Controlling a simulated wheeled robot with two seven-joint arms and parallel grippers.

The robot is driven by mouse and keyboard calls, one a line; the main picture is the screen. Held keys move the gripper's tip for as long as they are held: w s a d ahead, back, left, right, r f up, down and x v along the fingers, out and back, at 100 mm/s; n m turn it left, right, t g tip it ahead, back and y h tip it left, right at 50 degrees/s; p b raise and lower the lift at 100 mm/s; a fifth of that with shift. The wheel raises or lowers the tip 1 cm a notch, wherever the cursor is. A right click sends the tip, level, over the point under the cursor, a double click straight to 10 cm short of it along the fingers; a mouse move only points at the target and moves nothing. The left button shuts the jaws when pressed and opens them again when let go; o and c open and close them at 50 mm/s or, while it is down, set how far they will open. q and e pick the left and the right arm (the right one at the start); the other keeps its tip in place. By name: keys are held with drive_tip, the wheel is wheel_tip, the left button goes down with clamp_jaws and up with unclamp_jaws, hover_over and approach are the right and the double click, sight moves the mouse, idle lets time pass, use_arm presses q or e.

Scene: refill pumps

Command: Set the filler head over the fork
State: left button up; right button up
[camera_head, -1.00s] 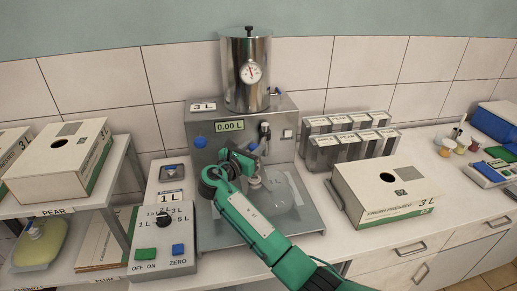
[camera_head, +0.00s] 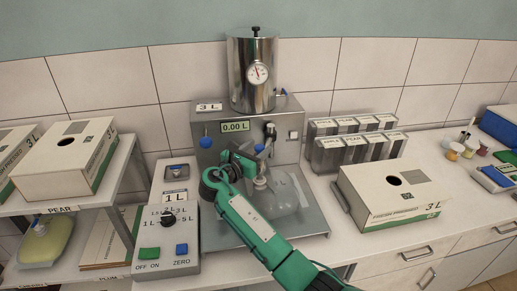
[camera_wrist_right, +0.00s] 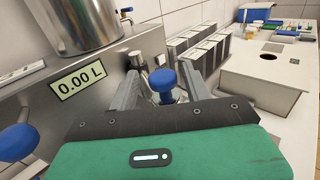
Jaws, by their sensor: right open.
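The steel filling machine (camera_head: 287,120) stands against the tiled wall, with a display reading 0.00 L. A blue knob (camera_head: 259,148), seemingly the top of the filler head, is at its front. My right gripper (camera_head: 254,158) is open, reaching in from the lower right. In the right wrist view the knob (camera_wrist_right: 163,80) lies between the two spread fingers; I cannot tell whether they touch it. A clear bag (camera_head: 288,195) with a pale spout (camera_head: 260,183) lies on the machine's tray below the gripper. The fork cannot be made out clearly. My left gripper is not in view.
A control box (camera_head: 167,237) with a dial stands to the left, near a shelf (camera_head: 130,165) with cartons. A 3 L carton (camera_head: 392,193) and a rack of grey containers (camera_head: 350,147) stand to the right. A second blue knob (camera_head: 206,142) sits on the machine's left.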

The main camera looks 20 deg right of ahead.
drive_tip(key=b+v, duration=0.3)
drive_tip(key=v, duration=0.9)
drive_tip(key=shift+a+b, duration=0.35)
